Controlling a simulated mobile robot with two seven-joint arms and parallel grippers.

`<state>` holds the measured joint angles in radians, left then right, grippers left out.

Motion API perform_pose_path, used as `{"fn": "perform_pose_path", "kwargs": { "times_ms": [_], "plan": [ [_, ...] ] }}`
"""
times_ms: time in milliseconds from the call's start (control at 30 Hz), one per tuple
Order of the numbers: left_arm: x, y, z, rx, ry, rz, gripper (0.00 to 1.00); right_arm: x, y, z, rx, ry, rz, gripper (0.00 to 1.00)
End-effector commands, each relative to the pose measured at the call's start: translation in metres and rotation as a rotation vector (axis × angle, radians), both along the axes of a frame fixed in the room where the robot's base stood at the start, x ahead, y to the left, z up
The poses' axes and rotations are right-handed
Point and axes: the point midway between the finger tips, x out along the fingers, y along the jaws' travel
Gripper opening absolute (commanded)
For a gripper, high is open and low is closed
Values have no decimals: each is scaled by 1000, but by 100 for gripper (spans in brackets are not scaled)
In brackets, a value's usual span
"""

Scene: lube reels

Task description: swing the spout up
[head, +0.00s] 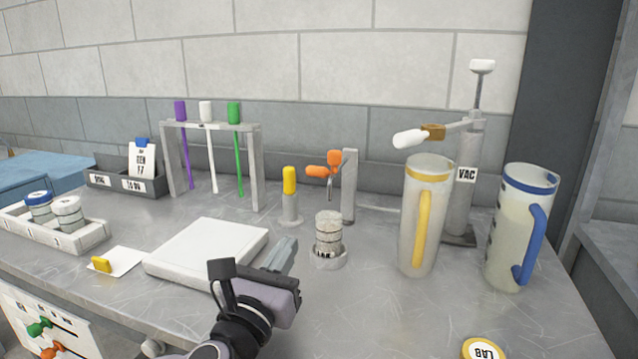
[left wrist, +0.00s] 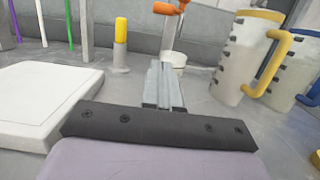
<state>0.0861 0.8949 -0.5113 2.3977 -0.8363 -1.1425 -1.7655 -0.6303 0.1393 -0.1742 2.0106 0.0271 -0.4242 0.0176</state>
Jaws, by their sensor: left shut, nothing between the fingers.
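A short grey post (head: 349,187) carries an orange fitting (head: 323,170) with a thin metal piece hanging below it; this may be the spout, but I cannot tell for sure. The orange fitting also shows at the top of the left wrist view (left wrist: 166,8). Below it a ribbed grey bottle (head: 328,230) stands upright in a round holder. My left gripper (head: 281,254) is shut and empty above the bench, left of the bottle and apart from it. Its closed fingers (left wrist: 164,82) point toward the bottle, partly hiding it in the wrist view.
A VAC-labelled pump (head: 462,195) has a side arm with a white tip (head: 409,138). Jugs with yellow (head: 422,225) and blue (head: 531,240) handles stand at right. A yellow-capped post (head: 289,182), a dipstick rack (head: 253,165) and a white pad (head: 205,250) lie left.

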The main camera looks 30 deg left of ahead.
Motion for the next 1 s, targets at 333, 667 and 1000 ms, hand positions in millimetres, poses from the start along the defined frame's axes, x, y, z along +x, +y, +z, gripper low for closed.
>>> {"fn": "perform_pose_path", "kwargs": {
  "times_ms": [333,667,1000],
  "plan": [
    [0,0,0,-2,1,0,0,-8,-1,-5,-7,19,7,43],
    [29,8,8,-2,-4,3,0,-8,-2,-1,-11,16,10,43],
    [88,21,19,-4,-2,2,0,-6,-3,3,-13,10,9,43]
  ]
}}
